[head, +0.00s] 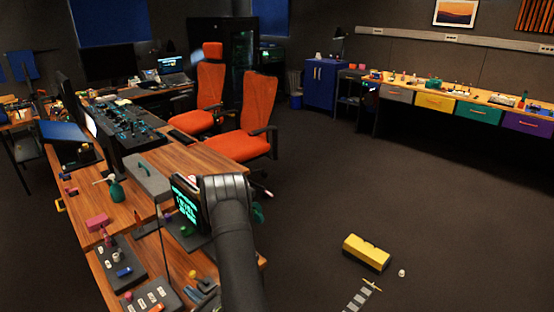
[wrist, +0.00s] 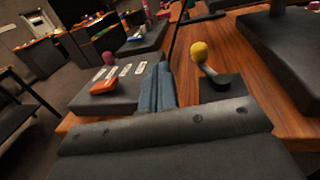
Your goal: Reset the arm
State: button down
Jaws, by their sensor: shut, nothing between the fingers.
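My gripper (wrist: 158,88) shows in the wrist view as two blue-grey fingers pressed together, with nothing between them. It is above the wooden desk (wrist: 285,105), close to a yellow ball knob (wrist: 199,52) on a short tilted stick over a dark base, just right of the fingers. The knob also shows in the head view (head: 192,274). My dark arm (head: 233,250) reaches up from the bottom of the head view and bends over the desk edge.
Left of the fingers lies a dark panel (wrist: 85,100) with white labels, a pink ball (wrist: 108,57) and an orange part (wrist: 104,87). Orange chairs (head: 240,147) are behind.

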aim_at(206, 290)
jog(key=shift+w+d+r+n+g+y, duration=0.1)
jog(key=shift+w+d+n+g+y, duration=0.15)
jog(key=shift+n+g+y, duration=0.4)
jog(key=shift+w+d+r+n+g+y, duration=0.1)
jog(key=shift+w+d+n+g+y, duration=0.2)
jog(key=shift+g, duration=0.55)
jog(key=shift+d+f+n+g+y, duration=0.1)
jog(key=shift+d+n+g+y, duration=0.1)
jog(key=shift+d+n+g, duration=0.4)
jog(key=shift+d+f+n+g+y, duration=0.15)
jog(key=shift+d+n+g, duration=0.25)
jog(key=shift+g, duration=0.4)
jog(key=shift+w+d+n+g, duration=0.1)
jog(key=shift+d+n+g, duration=0.4)
jog(key=shift+n+g, duration=0.1)
jog(key=shift+s+d, duration=0.2)
jog(key=shift+d, duration=0.55)
jog(key=shift+s+d, duration=0.15)
jog(key=shift+d, duration=0.6)
